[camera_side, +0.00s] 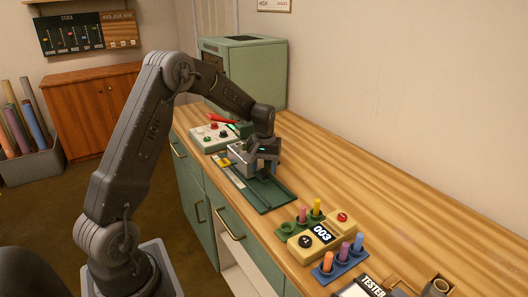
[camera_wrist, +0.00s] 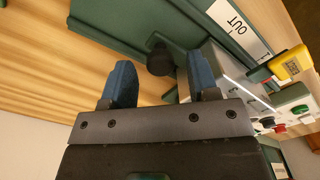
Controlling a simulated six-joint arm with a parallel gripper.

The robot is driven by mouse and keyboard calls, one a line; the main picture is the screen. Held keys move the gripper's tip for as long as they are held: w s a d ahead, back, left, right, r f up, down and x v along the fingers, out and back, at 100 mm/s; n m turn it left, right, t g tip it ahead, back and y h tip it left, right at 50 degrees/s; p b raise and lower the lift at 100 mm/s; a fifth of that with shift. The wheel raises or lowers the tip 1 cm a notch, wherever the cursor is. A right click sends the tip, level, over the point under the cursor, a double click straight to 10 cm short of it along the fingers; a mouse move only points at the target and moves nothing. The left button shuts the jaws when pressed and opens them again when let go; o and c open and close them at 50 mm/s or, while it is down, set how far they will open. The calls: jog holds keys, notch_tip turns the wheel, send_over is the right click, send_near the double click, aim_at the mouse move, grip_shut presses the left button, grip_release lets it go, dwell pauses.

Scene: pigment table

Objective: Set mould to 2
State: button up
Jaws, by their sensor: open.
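My gripper (camera_side: 264,166) hangs over a dark green plate (camera_side: 272,198) on the wooden bench in the side view. In the wrist view my gripper (camera_wrist: 160,78) is open, with its two blue fingers apart. A dark round knob (camera_wrist: 160,58) on a green bar shows between the fingertips, and I see no clear contact. A grey metal block (camera_side: 238,155) with a yellow tab (camera_side: 223,163) stands beside my gripper and is partly hidden by it. I cannot tell which part is the mould, and no mould number is readable.
A white control box (camera_side: 211,138) with a red lever (camera_side: 222,119) stands behind, before a green cabinet (camera_side: 250,70). In front are a yellow counter reading 003 (camera_side: 321,234), coloured pegs in holders, and a tester (camera_side: 370,285). The bench's right side is clear.

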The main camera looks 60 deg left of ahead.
notch_tip(320, 180, up, 13)
dwell(0.3)
jog(key=s+d+r+m+t, duration=0.2)
jog(key=s+d+r, duration=0.25)
jog(key=d, duration=0.25)
jog(key=s+d+r+m+t, duration=0.1)
jog(key=s+d+r+m, duration=0.2)
jog(key=s+d, duration=0.4)
jog(key=s+d+f+m+t, duration=0.2)
jog(key=s+d, duration=0.6)
jog(key=s, duration=0.4)
jog(key=shift+s+d+f+m+t, duration=0.35)
jog(key=shift+f+m, duration=0.25)
jog(key=shift+m, duration=0.4)
